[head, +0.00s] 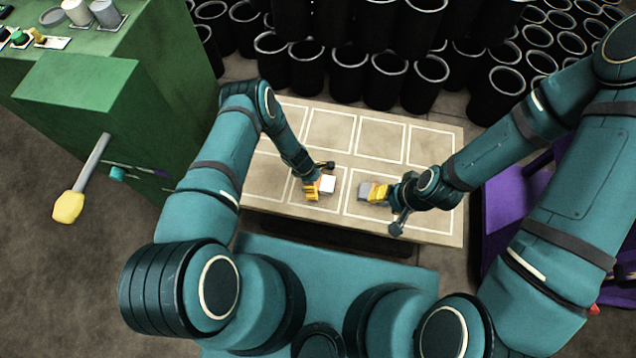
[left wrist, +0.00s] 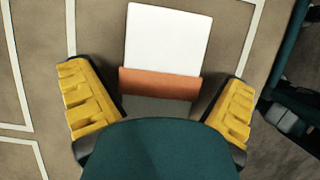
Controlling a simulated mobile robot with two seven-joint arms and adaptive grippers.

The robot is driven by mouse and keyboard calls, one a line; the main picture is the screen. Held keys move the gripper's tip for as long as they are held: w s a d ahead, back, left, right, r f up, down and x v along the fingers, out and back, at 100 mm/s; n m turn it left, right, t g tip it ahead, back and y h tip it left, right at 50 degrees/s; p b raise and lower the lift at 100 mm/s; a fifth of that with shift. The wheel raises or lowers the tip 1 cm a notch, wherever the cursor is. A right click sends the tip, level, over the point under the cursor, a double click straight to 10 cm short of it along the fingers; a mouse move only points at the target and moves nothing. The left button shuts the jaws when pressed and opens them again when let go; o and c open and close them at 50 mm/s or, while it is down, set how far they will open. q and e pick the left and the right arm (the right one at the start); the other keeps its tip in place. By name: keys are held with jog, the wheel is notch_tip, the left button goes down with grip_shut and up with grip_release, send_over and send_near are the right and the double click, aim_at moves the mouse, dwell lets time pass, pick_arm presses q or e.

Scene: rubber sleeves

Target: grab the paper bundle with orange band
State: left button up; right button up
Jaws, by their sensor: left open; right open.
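The paper bundle (left wrist: 167,40) is a white block with an orange band (left wrist: 160,83) around its near end. It lies on the table, and its white part shows in the head view (head: 327,184). My left gripper (left wrist: 157,76) is open, with one yellow-padded finger on each side of the bundle. In the head view my left gripper (head: 319,182) is right at the bundle. My right gripper (head: 383,198) is open over the table, further right.
A small grey block (head: 364,189) shows beside the right gripper's yellow pad; what it is, I cannot tell. The beige table (head: 437,150) has white outlined cells, and its far cells are empty. Black cylinders (head: 384,80) stand behind it. A green cabinet (head: 140,90) stands left, a purple structure (head: 505,200) right.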

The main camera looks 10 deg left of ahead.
pick_arm(q)
jog(key=shift+c, duration=0.3)
jog(key=c, duration=1.2)
jog(key=shift+o, duration=0.2)
